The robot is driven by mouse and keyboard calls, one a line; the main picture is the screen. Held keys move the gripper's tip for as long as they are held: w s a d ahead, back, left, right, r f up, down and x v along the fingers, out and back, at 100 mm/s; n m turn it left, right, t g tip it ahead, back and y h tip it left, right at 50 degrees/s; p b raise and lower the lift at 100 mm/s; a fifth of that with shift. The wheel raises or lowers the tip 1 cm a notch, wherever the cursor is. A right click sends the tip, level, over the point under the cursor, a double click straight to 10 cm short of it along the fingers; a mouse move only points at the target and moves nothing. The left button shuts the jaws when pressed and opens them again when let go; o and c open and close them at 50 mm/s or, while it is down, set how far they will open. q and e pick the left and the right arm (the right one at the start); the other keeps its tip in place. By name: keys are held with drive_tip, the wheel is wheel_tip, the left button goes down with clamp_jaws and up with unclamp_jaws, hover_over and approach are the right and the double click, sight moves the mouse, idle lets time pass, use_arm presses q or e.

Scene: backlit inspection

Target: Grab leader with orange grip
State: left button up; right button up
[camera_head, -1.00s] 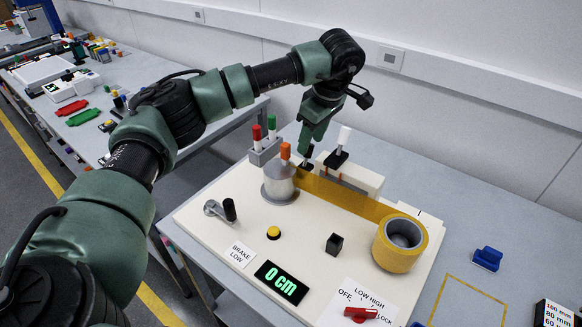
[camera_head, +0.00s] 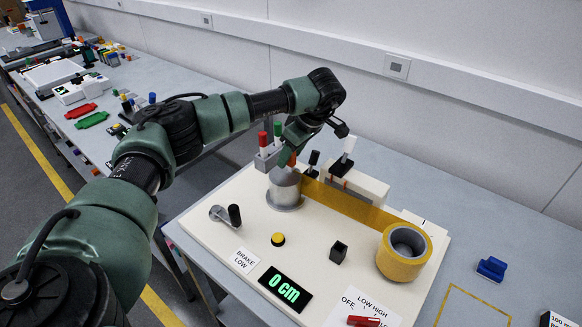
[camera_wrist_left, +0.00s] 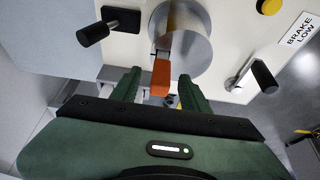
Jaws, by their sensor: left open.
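The leader's orange grip (camera_head: 292,160) stands up at the metal spool (camera_head: 284,188), at the left end of the amber tape (camera_head: 345,203). My left gripper (camera_head: 287,156) is right at the orange grip in the head view and partly covers it. In the left wrist view, the orange grip (camera_wrist_left: 161,76) lies between the two green fingers of the left gripper (camera_wrist_left: 160,88). The fingers are open, with a visible gap on each side of the grip. My right gripper is not in view.
Close by stand red (camera_head: 262,140) and green (camera_head: 277,131) handles on a grey block, and a black-knobbed crank (camera_head: 234,214). A white-topped lever (camera_head: 347,147) is behind the tape. The yellow tape roll (camera_head: 404,252) is at right. The display (camera_head: 285,288) reads 0 cm.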

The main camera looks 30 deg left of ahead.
use_arm(q)
drive_tip(key=shift+c, duration=0.3)
clamp_jaws()
idle(1.1)
